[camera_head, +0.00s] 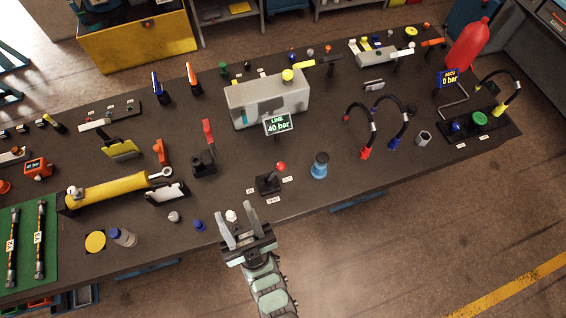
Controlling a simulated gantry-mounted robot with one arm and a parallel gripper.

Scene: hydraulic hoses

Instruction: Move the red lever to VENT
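A lever with a red ball knob (281,167) stands tilted right on a small black base (267,184) near the table's front edge. Small white labels surround it, too small to read. Another lever with a flat red handle (208,132) stands upright on a dark block (203,162), farther back and left. I cannot read which position is VENT. My gripper (233,211) is open, at the front edge, left of and nearer than the red-knobbed lever. It touches neither lever. A small white-topped fitting (231,215) shows between its fingers.
A grey block with a "LINE 40 bar" display (278,125) stands behind the levers. A blue bottle (319,165) is close right of the red-knobbed lever. A yellow cylinder (108,191) and small caps (199,225) lie left. An "ACCU 0 bar" display (448,78) is far right.

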